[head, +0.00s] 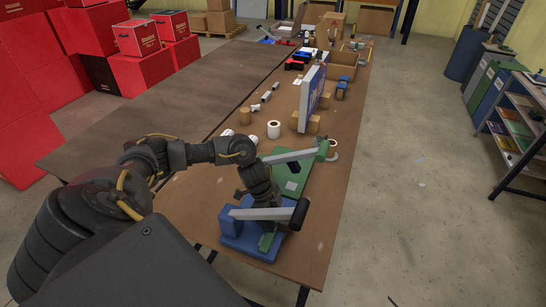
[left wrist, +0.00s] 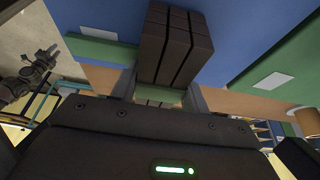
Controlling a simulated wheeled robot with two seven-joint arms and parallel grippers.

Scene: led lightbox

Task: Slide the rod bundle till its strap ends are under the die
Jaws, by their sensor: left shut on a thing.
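My left gripper (head: 268,203) is over the blue base (head: 235,232) of a blue and green bench tool near the table's front end. In the left wrist view, the dark rod bundle (left wrist: 176,42) shows as several parallel bars between the fingers of my left gripper (left wrist: 160,95), which is shut on it. A green piece shows just below the bundle there. The green plate (head: 292,178) lies behind the gripper, and grey bars lie on either side of it. I cannot make out the strap ends or the die. A dark arm, apparently my right, shows small at left in the wrist view; its jaws are unclear.
A white roll (head: 273,129), small wooden blocks and metal pieces stand farther back on the brown table (head: 200,192). A blue and white panel (head: 311,99) stands upright behind the tool. The dark table on the left is bare.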

